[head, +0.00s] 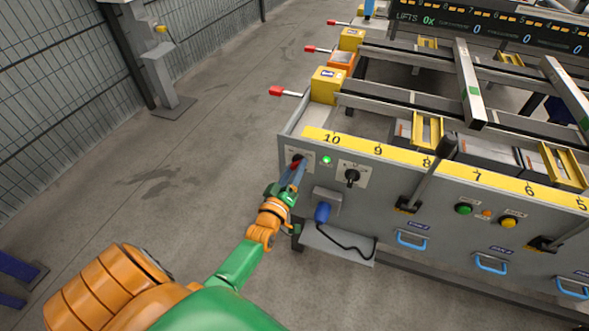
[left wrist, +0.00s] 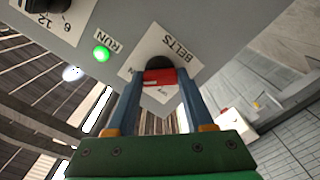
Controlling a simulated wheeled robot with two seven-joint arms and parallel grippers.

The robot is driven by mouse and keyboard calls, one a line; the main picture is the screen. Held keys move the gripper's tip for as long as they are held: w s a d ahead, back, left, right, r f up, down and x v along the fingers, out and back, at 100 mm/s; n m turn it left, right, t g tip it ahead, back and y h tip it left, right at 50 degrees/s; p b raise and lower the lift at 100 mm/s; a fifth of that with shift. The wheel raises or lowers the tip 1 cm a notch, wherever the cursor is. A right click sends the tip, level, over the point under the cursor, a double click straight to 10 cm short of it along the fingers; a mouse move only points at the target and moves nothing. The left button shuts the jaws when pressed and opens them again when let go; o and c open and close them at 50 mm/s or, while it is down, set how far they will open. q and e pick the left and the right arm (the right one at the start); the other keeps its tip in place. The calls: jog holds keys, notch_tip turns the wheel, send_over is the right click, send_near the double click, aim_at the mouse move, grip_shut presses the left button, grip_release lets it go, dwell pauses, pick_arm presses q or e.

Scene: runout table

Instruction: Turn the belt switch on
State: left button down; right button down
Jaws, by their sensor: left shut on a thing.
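The belt switch is a black and red rotary knob on a white plate marked BELTS, at the left end of the table's front panel. It shows in the left wrist view (left wrist: 158,76); in the head view my fingers cover most of it, and its plate (head: 307,157) shows around them. My left gripper (head: 298,168) reaches it from the front, its blue fingers shut on the red part of the knob, as the left wrist view (left wrist: 160,80) shows. The knob's exact setting is hard to read. My right gripper is not in view.
A lit green RUN lamp (head: 326,160) sits right of the switch, then a black selector dial (head: 352,177). A blue handheld device (head: 322,212) hangs below, with a cable near a low shelf (head: 335,245). A black lever (head: 425,175) stands farther right.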

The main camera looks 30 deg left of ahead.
pick_arm(q)
jog(key=shift+c, duration=1.4)
grip_release()
jog(key=p+v, duration=0.1)
jog(key=v, duration=0.6)
